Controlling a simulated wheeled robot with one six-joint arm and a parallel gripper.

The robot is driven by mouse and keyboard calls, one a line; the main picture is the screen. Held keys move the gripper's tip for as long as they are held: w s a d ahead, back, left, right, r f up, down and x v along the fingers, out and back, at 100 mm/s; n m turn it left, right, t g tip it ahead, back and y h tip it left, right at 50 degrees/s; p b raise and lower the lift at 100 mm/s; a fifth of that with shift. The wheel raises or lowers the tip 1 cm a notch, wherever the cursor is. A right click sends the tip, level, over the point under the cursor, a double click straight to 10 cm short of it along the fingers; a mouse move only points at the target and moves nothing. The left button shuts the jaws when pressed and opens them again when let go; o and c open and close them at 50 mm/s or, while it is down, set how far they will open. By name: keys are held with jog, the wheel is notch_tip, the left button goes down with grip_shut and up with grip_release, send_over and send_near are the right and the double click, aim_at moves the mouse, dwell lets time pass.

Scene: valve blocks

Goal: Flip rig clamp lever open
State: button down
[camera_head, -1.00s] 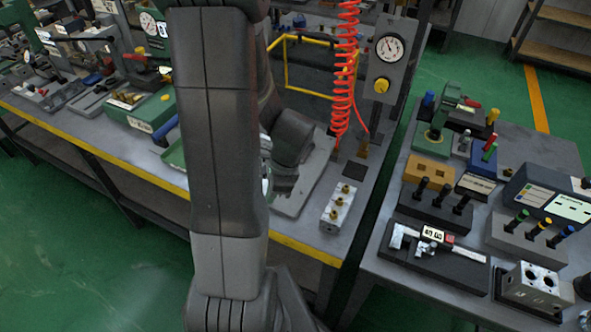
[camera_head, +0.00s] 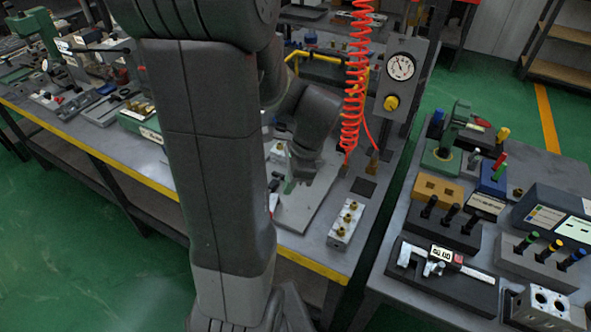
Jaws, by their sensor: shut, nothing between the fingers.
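The rig's pale base plate (camera_head: 318,196) lies on the grey bench, partly behind my arm. Metal rig parts (camera_head: 279,152) show on it in the gap beside my arm. A small red part (camera_head: 273,201) shows at my arm's edge; I cannot tell whether it is the clamp lever. My gripper (camera_head: 299,176) points down over the plate, small and dark, with its fingers hard to make out. It is shut and empty. I cannot tell whether it touches the rig. My upper arm hides much of the rig.
A valve block (camera_head: 346,222) with brass fittings stands right of the plate. A coiled red hose (camera_head: 355,90) hangs near a gauge panel (camera_head: 402,70), behind and right of my gripper. A yellow tube frame (camera_head: 330,56) stands behind. A second table (camera_head: 385,268) with tools is at right.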

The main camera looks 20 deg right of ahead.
jog(key=shift+v, duration=2.1)
jog(key=f+n, duration=0.1)
jog(key=f, duration=0.3)
jog(key=f+n, duration=0.1)
jog(key=f, duration=0.3)
jog(key=w+f+n+g+b, duration=0.1)
jog(key=f, duration=0.4)
jog(key=shift+w+a, duration=0.1)
jog(key=shift+a, duration=0.2)
jog(key=shift+w+d+f+n+g, duration=0.15)
jog(key=shift+d+n, duration=0.3)
jog(key=shift+n, duration=0.25)
jog(key=shift+w+d+r+n+g, duration=0.15)
jog(key=shift+d+n, duration=0.25)
jog(key=shift+n, duration=0.3)
jog(key=shift+a+f, duration=0.1)
